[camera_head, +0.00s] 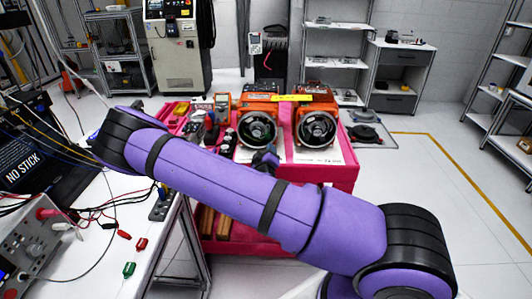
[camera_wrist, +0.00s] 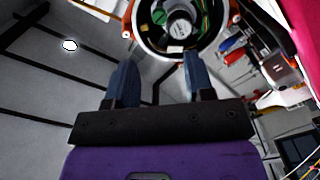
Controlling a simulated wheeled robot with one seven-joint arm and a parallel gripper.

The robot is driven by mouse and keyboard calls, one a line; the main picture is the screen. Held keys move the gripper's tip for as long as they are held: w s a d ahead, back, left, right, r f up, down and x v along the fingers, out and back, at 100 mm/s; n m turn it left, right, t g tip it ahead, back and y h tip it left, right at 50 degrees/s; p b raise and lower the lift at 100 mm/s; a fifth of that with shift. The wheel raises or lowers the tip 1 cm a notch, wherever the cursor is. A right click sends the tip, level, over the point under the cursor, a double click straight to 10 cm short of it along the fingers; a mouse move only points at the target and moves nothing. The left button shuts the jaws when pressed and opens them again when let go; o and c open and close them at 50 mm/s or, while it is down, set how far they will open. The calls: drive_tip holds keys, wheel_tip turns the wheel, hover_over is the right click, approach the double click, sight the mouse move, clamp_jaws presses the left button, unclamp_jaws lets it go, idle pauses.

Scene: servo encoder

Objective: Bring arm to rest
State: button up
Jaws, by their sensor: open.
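My purple arm (camera_head: 225,190) stretches across the head view from the lower right to a black joint at the left. My gripper (camera_wrist: 158,72) shows in the wrist view with its two blue-grey fingers wide apart and nothing between them. Beyond the fingertips is the round open face of a motor unit (camera_wrist: 178,22), with green and dark parts inside. In the head view, two orange motor units, one at the left (camera_head: 258,128) and one at the right (camera_head: 317,128), stand on a red cart (camera_head: 346,175). A small dark part in front of the left unit may be my gripper.
A white workbench (camera_head: 130,225) with cables, an instrument and a laptop is at the left. Small tools and parts (camera_head: 208,125) lie on the cart's left side. Shelves (camera_head: 335,50) and a grey machine (camera_head: 178,45) stand behind. The floor at the right is clear.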

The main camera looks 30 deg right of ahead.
idle(0.3)
drive_tip(key=s+a+r+m+g+y, duration=0.35)
drive_tip(key=s+a+r+y, duration=0.2)
drive_tip(key=r, duration=0.55)
drive_tip(key=s+a+r+m+g+y, duration=0.2)
drive_tip(key=s+a+r+g+y, duration=0.35)
drive_tip(key=r, duration=0.65)
drive_tip(key=s+r+n, duration=0.1)
drive_tip(key=s+r, duration=0.3)
drive_tip(key=s, duration=0.4)
drive_tip(key=s+r+n, duration=0.1)
drive_tip(key=s+r, duration=0.4)
drive_tip(key=s, duration=0.3)
drive_tip(key=s+r+n+h, duration=0.1)
drive_tip(key=s+r, duration=0.3)
drive_tip(key=s, duration=0.4)
drive_tip(key=shift+s+a+r+g, duration=0.3)
drive_tip(key=shift+a+r+g, duration=0.05)
drive_tip(key=shift+g, duration=0.05)
